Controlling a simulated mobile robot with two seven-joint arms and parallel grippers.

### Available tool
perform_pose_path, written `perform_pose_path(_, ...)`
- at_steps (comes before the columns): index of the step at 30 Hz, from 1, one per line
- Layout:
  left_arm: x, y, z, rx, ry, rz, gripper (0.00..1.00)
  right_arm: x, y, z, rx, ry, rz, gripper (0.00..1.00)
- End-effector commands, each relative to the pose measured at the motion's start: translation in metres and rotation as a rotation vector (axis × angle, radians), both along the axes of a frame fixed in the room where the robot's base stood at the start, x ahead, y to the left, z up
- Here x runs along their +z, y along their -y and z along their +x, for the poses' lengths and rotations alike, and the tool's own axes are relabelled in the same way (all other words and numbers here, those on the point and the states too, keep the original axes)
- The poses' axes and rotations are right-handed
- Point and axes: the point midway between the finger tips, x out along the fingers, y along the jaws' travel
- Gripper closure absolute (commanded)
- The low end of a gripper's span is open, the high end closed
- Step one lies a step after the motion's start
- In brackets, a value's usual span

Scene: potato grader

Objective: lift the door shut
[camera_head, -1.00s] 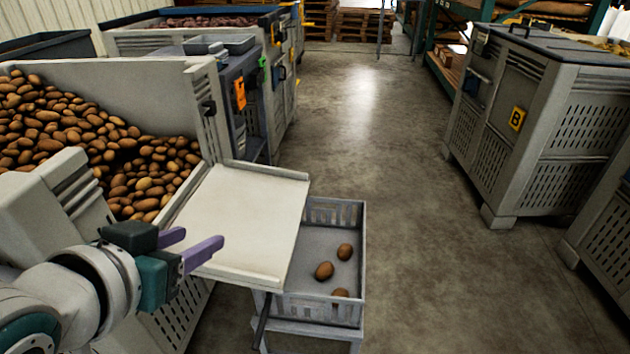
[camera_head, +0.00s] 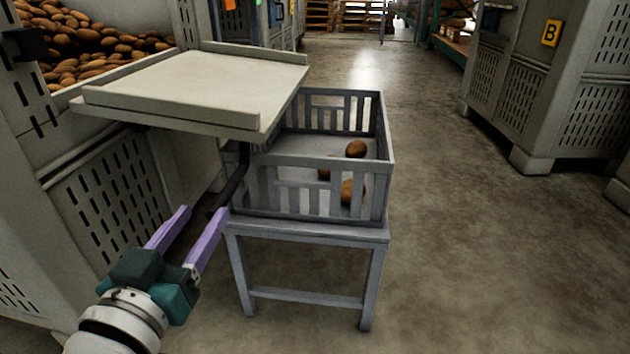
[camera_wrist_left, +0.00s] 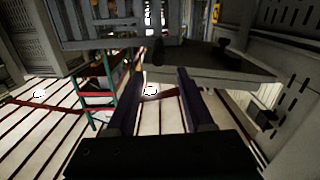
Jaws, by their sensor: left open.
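The door (camera_head: 205,85) is a pale, flat panel with raised edges. It hangs open and roughly level from the front of the potato bin (camera_head: 110,195), its free end over the grey crate. My left gripper (camera_head: 204,212) is open and empty, below the door, its two purple fingers pointing up and forward, apart from the panel. In the left wrist view, the fingers (camera_wrist_left: 157,75) are spread with nothing between them, and the door (camera_wrist_left: 215,68) shows beyond them. My right gripper is not in view.
A grey slatted crate (camera_head: 322,225) with a few potatoes (camera_head: 355,149) stands on a stand (camera_head: 305,296) close right of my left gripper. A dark bar (camera_head: 236,180) runs under the door. Bin B (camera_head: 530,85) stands at right. The floor between is clear.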

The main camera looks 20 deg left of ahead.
Motion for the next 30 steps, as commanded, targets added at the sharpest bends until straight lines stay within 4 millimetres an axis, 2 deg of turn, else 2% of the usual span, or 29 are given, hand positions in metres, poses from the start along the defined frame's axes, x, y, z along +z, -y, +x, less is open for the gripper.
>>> perform_pose_path(1, -0.015, 0.001, 0.0, 0.0, 0.012, -0.001, 0.48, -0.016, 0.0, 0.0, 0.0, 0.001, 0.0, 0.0)
perform_pose_path(5, -0.02, 0.002, 0.001, -0.001, 0.028, -0.003, 0.48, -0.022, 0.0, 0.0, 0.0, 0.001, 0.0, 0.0)
perform_pose_path(8, -0.02, 0.0, 0.009, -0.002, 0.031, -0.002, 0.48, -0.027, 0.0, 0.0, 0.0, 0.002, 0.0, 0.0)
perform_pose_path(21, -0.021, -0.018, 0.083, -0.003, 0.031, -0.001, 0.48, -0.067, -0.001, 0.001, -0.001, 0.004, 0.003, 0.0)
perform_pose_path(25, -0.019, -0.021, 0.093, -0.002, 0.029, -0.001, 0.48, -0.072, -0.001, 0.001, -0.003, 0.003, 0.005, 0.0)
perform_pose_path(30, -0.018, -0.021, 0.097, -0.002, 0.026, -0.002, 0.48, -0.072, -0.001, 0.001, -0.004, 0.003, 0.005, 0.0)
